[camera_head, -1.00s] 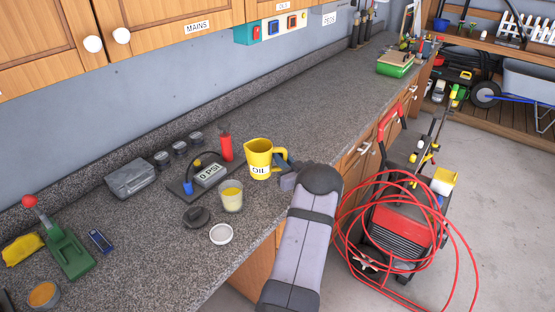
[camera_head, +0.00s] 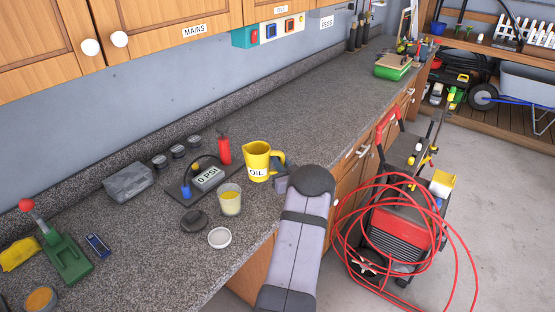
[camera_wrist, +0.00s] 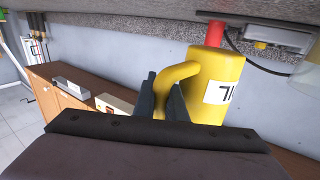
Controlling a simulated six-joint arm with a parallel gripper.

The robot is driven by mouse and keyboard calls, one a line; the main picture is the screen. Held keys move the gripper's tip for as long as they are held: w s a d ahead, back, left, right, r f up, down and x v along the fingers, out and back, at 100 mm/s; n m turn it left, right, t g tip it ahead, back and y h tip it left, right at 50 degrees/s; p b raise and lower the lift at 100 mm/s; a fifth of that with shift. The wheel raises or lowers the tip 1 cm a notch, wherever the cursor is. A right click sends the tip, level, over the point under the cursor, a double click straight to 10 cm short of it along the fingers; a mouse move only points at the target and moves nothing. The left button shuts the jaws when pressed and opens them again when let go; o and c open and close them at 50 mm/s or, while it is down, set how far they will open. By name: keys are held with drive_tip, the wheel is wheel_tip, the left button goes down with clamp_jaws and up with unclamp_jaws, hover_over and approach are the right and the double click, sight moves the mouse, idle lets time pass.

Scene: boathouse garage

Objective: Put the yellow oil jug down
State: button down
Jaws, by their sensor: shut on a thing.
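The yellow oil jug (camera_head: 257,163), with a white OIL label, is upright at the front part of the grey worktop. I cannot tell for sure whether its base touches the worktop. My gripper (camera_head: 281,170) comes in from the right and is shut on the jug's handle. In the wrist view the jug (camera_wrist: 222,75) fills the right of centre, and the two dark fingers of my gripper (camera_wrist: 162,102) sit on either side of the handle. My forearm hides the worktop edge just right of the jug.
A glass of yellow liquid (camera_head: 230,200) stands close to the jug's front left. A white lid (camera_head: 220,238) lies nearer. The worktop (camera_head: 310,110) behind the jug is clear.

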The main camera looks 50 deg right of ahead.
drive_tip(key=shift+f+b, duration=1.6)
drive_tip(key=shift+f, duration=0.4)
drive_tip(key=shift+f, duration=0.15)
drive_tip(key=shift+f+b, duration=0.6)
drive_tip(key=shift+b, duration=0.15)
drive_tip(key=shift+f+b, duration=0.3)
drive_tip(key=c, duration=1.7)
unclamp_jaws()
drive_tip(key=shift+f, duration=0.1)
drive_tip(key=shift+c, duration=0.5)
drive_tip(key=c, duration=0.3)
